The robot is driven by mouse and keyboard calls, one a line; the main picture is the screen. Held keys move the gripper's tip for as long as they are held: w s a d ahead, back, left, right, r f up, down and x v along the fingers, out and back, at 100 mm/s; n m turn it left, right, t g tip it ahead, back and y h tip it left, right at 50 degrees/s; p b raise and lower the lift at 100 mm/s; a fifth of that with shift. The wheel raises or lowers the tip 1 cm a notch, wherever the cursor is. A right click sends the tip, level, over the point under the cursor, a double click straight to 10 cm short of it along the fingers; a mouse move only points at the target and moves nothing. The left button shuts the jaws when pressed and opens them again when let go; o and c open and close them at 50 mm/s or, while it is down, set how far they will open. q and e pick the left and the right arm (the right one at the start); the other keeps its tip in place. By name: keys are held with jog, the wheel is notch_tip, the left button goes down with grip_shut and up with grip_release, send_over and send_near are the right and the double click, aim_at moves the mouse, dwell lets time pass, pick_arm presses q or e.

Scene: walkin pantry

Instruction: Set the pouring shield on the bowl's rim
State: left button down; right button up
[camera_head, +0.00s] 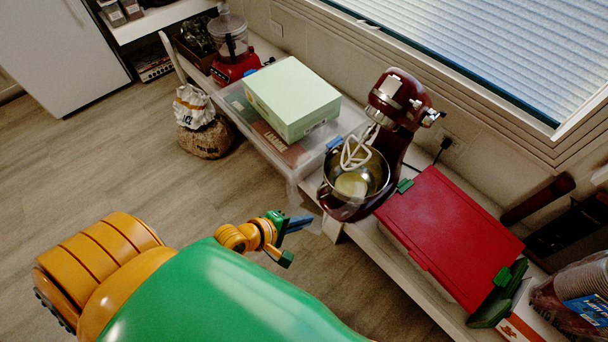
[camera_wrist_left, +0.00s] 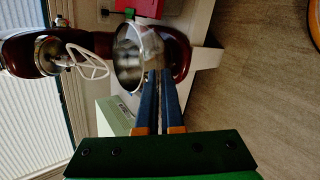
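The steel bowl (camera_head: 342,200) sits on the dark red stand mixer (camera_head: 403,98), whose head is tilted up with a pale beater (camera_head: 355,152) above the bowl. Something pale yellow lies in the bowl. The bowl also shows in the left wrist view (camera_wrist_left: 140,58). My left gripper (camera_head: 306,222) is to the lower left of the bowl, apart from it. In the wrist view its blue fingers (camera_wrist_left: 161,75) are close together with a narrow gap. A faint clear shape shows by the fingertips; I cannot tell if it is the pouring shield or whether it is held. My right gripper is out of view.
A red-lidded box (camera_head: 450,228) stands right of the mixer. A pale green box (camera_head: 292,98) sits on a clear bin at its left. A red food processor (camera_head: 232,55) and a paper sack (camera_head: 203,125) are farther off. Floor at the left is free.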

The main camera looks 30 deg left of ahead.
pick_arm(q)
jog(key=shift+w+d, duration=0.2)
jog(key=shift+s+a, duration=0.15)
jog(key=shift+s, duration=0.1)
jog(key=shift+r, duration=0.15)
jog(key=shift+w+p, duration=0.15)
jog(key=shift+p, duration=0.15)
jog(key=b, duration=0.2)
send_near(342, 194)
notch_tip(342, 194, up, 2)
jog(key=s+d, duration=0.2)
jog(key=w+d+f+b, duration=0.2)
jog(key=w+b, duration=0.1)
jog(key=w, duration=0.2)
jog(key=shift+d, duration=0.15)
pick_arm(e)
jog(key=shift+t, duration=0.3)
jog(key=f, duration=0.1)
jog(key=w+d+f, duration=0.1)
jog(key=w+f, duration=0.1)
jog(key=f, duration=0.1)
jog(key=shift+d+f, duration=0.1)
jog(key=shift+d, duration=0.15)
pick_arm(q)
jog(key=shift+w+r, duration=0.1)
jog(key=shift+w, duration=0.05)
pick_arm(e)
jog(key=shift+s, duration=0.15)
